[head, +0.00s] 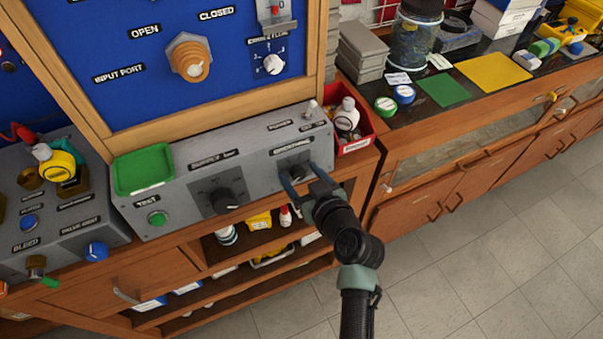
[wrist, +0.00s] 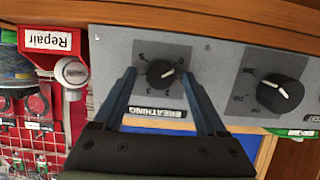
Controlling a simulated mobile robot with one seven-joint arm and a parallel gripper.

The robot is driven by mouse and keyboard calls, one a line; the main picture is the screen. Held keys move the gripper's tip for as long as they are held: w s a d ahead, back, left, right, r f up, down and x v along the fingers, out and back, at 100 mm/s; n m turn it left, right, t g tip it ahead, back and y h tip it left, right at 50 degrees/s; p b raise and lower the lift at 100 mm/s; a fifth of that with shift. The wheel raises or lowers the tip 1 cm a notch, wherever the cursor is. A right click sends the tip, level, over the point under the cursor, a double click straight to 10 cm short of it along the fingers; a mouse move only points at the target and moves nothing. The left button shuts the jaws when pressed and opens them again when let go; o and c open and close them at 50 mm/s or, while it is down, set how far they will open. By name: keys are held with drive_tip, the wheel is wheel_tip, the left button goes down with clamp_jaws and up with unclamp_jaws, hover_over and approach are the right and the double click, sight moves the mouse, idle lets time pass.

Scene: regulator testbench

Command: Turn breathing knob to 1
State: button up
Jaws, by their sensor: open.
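The breathing knob (wrist: 158,74) is a small black dial on the grey panel, seen upside down in the wrist view above its "BREATHING" label (wrist: 158,113). Its white pointer mark faces right in that view. Small digits ring it, too blurred to read surely. My gripper (wrist: 159,75) is open, with one blue finger on each side of the knob. I cannot tell whether either finger touches it. In the head view my gripper (head: 298,170) reaches the right part of the sloped grey panel (head: 180,222), and the knob is partly hidden between the fingers.
A larger black supply knob (head: 226,201), a green test button (head: 157,218) and a green tray (head: 144,170) are left along the panel. A red repair bin (head: 358,143) with bottles stands at its right end. The blue board (head: 120,50) rises behind.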

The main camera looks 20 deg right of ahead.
clamp_jaws()
idle(0.5)
drive_tip(key=m+y+b, duration=0.1)
drive_tip(key=m, duration=0.3)
drive_tip(key=shift+d+f+b, duration=0.15)
drive_tip(key=shift+b, duration=0.2)
drive_tip(key=m+y+b, duration=0.1)
drive_tip(key=m, duration=0.3)
drive_tip(key=shift+d+t, duration=0.1)
drive_tip(key=shift+t, duration=0.2)
drive_tip(key=shift+m, duration=0.4)
unclamp_jaws()
